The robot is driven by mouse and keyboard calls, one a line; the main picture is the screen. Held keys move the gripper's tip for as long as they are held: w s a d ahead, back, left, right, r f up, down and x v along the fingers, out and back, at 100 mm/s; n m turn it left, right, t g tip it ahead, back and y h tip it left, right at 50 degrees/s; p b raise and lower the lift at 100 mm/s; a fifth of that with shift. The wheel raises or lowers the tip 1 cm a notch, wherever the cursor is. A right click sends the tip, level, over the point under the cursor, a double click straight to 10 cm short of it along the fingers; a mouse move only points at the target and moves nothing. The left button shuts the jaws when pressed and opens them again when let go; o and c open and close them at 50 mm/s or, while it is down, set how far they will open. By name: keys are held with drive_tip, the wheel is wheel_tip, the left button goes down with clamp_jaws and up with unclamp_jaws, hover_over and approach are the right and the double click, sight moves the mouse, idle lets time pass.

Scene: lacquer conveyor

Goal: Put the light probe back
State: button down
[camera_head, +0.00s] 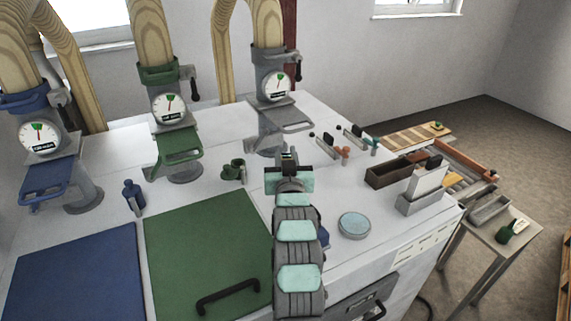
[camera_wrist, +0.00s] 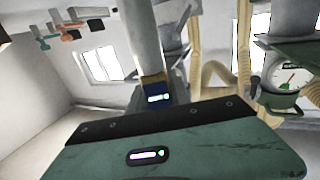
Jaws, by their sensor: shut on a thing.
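My gripper (camera_head: 288,158) is shut and held above the white bench top, near its middle. In the wrist view a small dark block with a lit strip (camera_wrist: 157,92) shows at the jaws, just beyond my green palm; I take it to be the light probe, mostly hidden. In the head view my own arm and wrist cover most of what the jaws hold. A dark green double-ringed piece (camera_head: 233,170) stands on the bench left of my gripper. I cannot tell whether it is a holder for the probe.
Blue (camera_head: 45,180), green (camera_head: 178,150) and grey (camera_head: 275,120) gauge stands line the back. A blue bottle-like piece (camera_head: 133,197) stands left. A pale disc (camera_head: 354,226), brown tray (camera_head: 390,173) and white card stand (camera_head: 427,187) lie right. Blue (camera_head: 75,275) and green (camera_head: 200,240) panels lie in front.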

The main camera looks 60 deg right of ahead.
drive_tip(key=shift+f+p, duration=0.45)
drive_tip(key=shift+f, duration=1.6)
drive_tip(key=shift+f, duration=0.25)
drive_tip(key=c, duration=1.2)
unclamp_jaws()
drive_tip(key=shift+r, duration=0.1)
drive_tip(key=b+v, duration=0.3)
drive_tip(key=v, duration=0.9)
